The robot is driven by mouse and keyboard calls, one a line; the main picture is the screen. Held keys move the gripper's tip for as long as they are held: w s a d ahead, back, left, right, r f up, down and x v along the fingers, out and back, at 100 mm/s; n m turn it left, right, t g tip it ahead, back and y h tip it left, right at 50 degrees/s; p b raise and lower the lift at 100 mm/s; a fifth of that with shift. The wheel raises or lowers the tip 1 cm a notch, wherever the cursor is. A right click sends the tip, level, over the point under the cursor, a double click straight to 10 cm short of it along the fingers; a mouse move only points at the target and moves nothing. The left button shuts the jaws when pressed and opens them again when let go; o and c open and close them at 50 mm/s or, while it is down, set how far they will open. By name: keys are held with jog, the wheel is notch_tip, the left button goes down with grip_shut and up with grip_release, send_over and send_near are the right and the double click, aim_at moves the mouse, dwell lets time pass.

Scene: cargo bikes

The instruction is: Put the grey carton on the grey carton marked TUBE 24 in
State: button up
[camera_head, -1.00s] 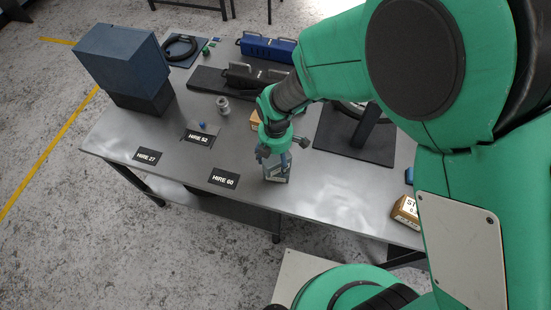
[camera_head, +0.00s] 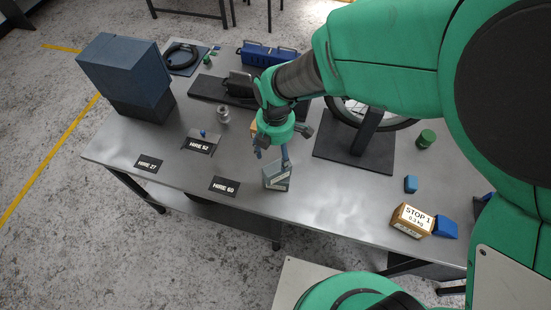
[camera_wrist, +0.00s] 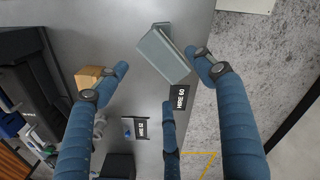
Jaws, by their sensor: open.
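A grey carton (camera_head: 277,170) sits near the front edge of the metal table, beside the HIRE 60 plate. In the wrist view the upper grey carton (camera_wrist: 163,57) lies askew on a second grey carton (camera_wrist: 181,37), whose edges show beyond it. A white label shows on the front in the head view; I cannot read TUBE 24 on it. My gripper (camera_head: 271,158) is open and empty just above the cartons. In the wrist view its fingers (camera_wrist: 160,65) are spread around the upper carton, apart from it.
A tan carton (camera_wrist: 91,78) stands near my gripper. Name plates HIRE 60 (camera_head: 224,187), HIRE 52 (camera_head: 198,145) and HIRE 27 (camera_head: 149,164) line the front. Table between is clear.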

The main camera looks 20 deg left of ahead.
jog(key=shift+r, duration=1.2)
jog(key=d+r+m+t+y, duration=0.1)
jog(key=d+r+m+t, duration=0.2)
jog(key=d+r+m, duration=1.4)
jog(key=s+d+r+m+t, duration=0.1)
jog(key=s+d+r+m, duration=0.2)
jog(key=d, duration=0.3)
jog(key=s+d+r+m, duration=0.3)
jog(key=s+d+r, duration=0.1)
jog(key=d, duration=0.1)
jog(key=s+d+r+m+t+h, duration=0.1)
jog(key=s+d+r+m, duration=0.2)
jog(key=d, duration=0.3)
jog(key=shift+s+d+r+m+t, duration=0.2)
jog(key=shift+d+r+m+t, duration=0.15)
jog(key=shift+m, duration=0.15)
